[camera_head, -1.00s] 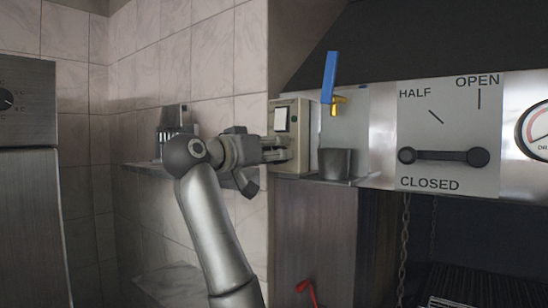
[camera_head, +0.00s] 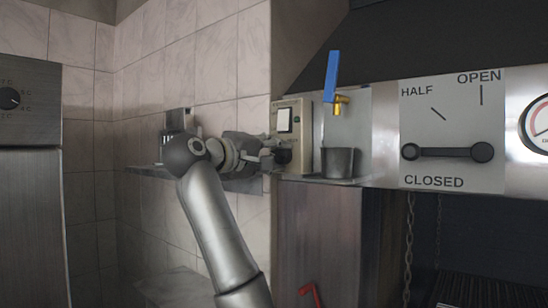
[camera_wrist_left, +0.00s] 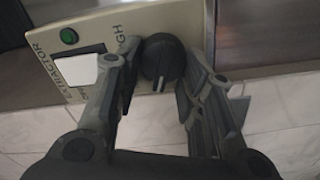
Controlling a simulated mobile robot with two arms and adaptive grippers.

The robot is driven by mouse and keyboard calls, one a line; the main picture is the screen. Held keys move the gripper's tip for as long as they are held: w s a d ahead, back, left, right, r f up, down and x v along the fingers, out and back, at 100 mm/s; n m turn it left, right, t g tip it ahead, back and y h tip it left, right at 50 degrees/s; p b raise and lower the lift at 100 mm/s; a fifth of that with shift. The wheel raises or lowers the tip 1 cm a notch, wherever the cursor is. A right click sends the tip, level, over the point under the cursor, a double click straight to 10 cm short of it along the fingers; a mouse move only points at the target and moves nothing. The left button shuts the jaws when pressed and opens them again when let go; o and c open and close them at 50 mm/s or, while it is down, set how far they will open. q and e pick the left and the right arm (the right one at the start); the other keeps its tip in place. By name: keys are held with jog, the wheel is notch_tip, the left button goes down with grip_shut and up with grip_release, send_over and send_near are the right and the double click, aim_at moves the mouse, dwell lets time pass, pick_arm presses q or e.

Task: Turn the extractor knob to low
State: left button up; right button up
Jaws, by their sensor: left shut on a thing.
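The extractor control box (camera_head: 304,116) is a cream panel on the left end of the hood, with a white rocker switch (camera_head: 285,120) and a green light. Its dark round knob (camera_head: 283,156) sits low on the panel; in the left wrist view the knob (camera_wrist_left: 164,58) lies between my fingertips. My left gripper (camera_head: 268,157) is shut on the knob, with a finger on either side (camera_wrist_left: 160,80). In that view "EXTRACTOR" and part of a word ending in "GH" are readable; the other knob labels are hidden by a finger. My right gripper is not in view.
A blue-handled brass valve (camera_head: 332,80) and a metal cup (camera_head: 338,162) are just right of the box. Further right is a damper lever (camera_head: 447,152), lying level above "CLOSED". A wall shelf (camera_head: 235,184) is behind my left arm.

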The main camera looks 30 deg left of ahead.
pick_arm(q)
jog(key=n, duration=0.4)
jog(key=shift+a+f+b, duration=0.1)
jog(key=shift+f+b, duration=0.05)
jog(key=shift+b, duration=0.2)
jog(key=shift+n, duration=0.3)
jog(key=o, duration=0.9)
jog(key=shift+f, duration=0.1)
jog(key=shift+s, duration=0.1)
jog(key=s+a, duration=0.1)
jog(key=s, duration=1)
jog(key=shift+a, duration=0.35)
